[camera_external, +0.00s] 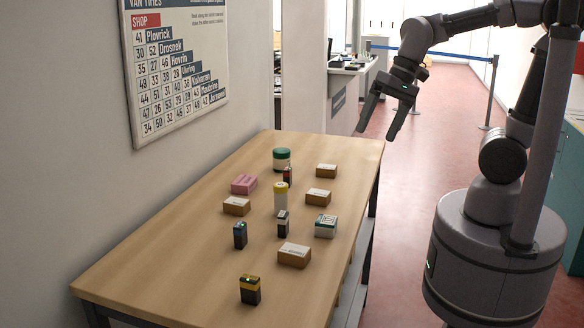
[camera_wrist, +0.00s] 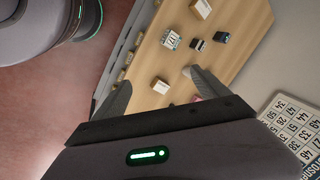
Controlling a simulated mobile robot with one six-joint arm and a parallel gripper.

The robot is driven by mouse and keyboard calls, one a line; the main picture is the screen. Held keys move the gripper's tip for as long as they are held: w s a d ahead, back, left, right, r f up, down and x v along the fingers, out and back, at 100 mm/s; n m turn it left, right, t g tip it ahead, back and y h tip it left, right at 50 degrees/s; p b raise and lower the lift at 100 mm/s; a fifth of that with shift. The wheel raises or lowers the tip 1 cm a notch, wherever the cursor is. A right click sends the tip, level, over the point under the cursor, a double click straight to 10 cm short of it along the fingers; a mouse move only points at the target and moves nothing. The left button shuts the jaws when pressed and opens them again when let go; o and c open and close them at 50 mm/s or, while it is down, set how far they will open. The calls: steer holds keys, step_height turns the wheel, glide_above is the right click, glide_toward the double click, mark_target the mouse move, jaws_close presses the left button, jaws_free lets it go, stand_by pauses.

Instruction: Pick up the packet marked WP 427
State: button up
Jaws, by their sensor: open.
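Several small brown packets with white labels lie on the wooden table: one at the far right (camera_external: 326,171), one in the middle right (camera_external: 318,198), one at the left (camera_external: 236,206) and one nearer the front (camera_external: 294,255). The wrist view shows two brown packets, one between the finger lines (camera_wrist: 160,86) and one at the top (camera_wrist: 201,8). The label print is too small to read, so I cannot tell which is WP 427. My gripper (camera_external: 376,134) is open and empty, raised beyond the table's right edge. Its fingers (camera_wrist: 158,78) also show in the wrist view.
A pink box (camera_external: 244,184) lies at the left. The front left of the table (camera_external: 170,275) is bare. A wall is at left.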

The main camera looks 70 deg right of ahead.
steer(key=w+d+m+g+y+p, duration=0.1)
steer(key=w+d+m+g+p, duration=0.15)
steer(key=w+d+m, duration=0.5)
steer(key=m+y+p, duration=0.1)
steer(key=m+p, duration=0.1)
steer(key=m, duration=0.1)
glide_toward(319, 192)
steer(key=f+b, duration=0.2)
steer(key=b, duration=0.1)
steer(key=f+g+b, duration=0.1)
steer(key=f+b, duration=0.1)
steer(key=shift+a+y, duration=0.3)
steer(key=b+x, duration=0.1)
steer(key=x, duration=0.1)
steer(key=b+x, duration=0.1)
steer(key=w+b+x, duration=0.1)
steer(key=x, duration=0.1)
steer(key=shift+a+f, duration=0.2)
steer(key=shift+a, duration=0.2)
steer(key=shift+r, duration=0.2)
steer(key=c, duration=1.6)
